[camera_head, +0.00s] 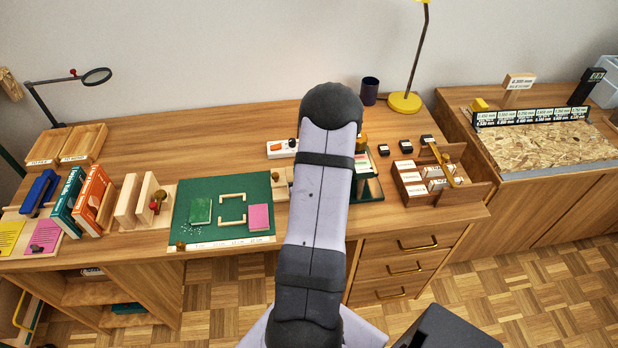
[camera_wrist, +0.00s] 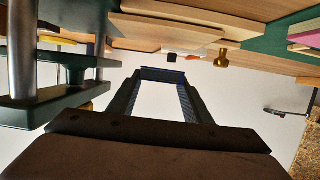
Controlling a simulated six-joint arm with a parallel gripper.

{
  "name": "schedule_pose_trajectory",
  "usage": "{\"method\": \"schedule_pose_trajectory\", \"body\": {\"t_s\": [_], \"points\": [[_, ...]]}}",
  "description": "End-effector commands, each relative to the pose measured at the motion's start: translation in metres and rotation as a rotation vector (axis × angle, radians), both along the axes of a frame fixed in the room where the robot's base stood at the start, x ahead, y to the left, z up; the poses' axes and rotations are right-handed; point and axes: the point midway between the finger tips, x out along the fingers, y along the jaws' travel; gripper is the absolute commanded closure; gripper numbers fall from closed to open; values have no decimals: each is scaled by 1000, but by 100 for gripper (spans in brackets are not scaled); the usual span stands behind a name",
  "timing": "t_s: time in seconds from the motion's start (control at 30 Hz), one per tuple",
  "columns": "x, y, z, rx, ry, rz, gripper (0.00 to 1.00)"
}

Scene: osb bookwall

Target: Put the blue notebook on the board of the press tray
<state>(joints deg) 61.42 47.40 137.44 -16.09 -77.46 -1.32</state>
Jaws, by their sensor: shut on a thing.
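My gripper (camera_wrist: 163,82) shows in the wrist view, its two dark fingers reaching away from the camera. It is shut on a thin dark blue thing (camera_wrist: 164,73), which spans the fingertips edge-on and looks like the blue notebook. My arm hides the gripper and the notebook in the head view. Pale wooden boards (camera_wrist: 170,35) with a brass knob (camera_wrist: 221,58) show in the wrist view, apart from the notebook; they look like the press tray. Part of this wooden piece (camera_head: 280,187) shows just left of my arm in the head view. The rest is hidden.
A dark green press with metal columns (camera_wrist: 65,100) stands close on the wrist view's left. A green mat (camera_head: 185,222) carries a green book (camera_head: 200,211) and a pink notebook (camera_head: 259,217). A brown divided box (camera_head: 411,188) stands right of my arm.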

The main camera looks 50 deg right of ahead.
Motion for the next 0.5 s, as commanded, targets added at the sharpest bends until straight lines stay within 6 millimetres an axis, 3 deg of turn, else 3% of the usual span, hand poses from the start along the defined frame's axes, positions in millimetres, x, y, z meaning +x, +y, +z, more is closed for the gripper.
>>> {"method": "schedule_pose_trajectory", "body": {"t_s": [0.27,0.5], "points": [[0,0,-6,1,1,0,77],[0,0,-31,2,2,0,77]]}}
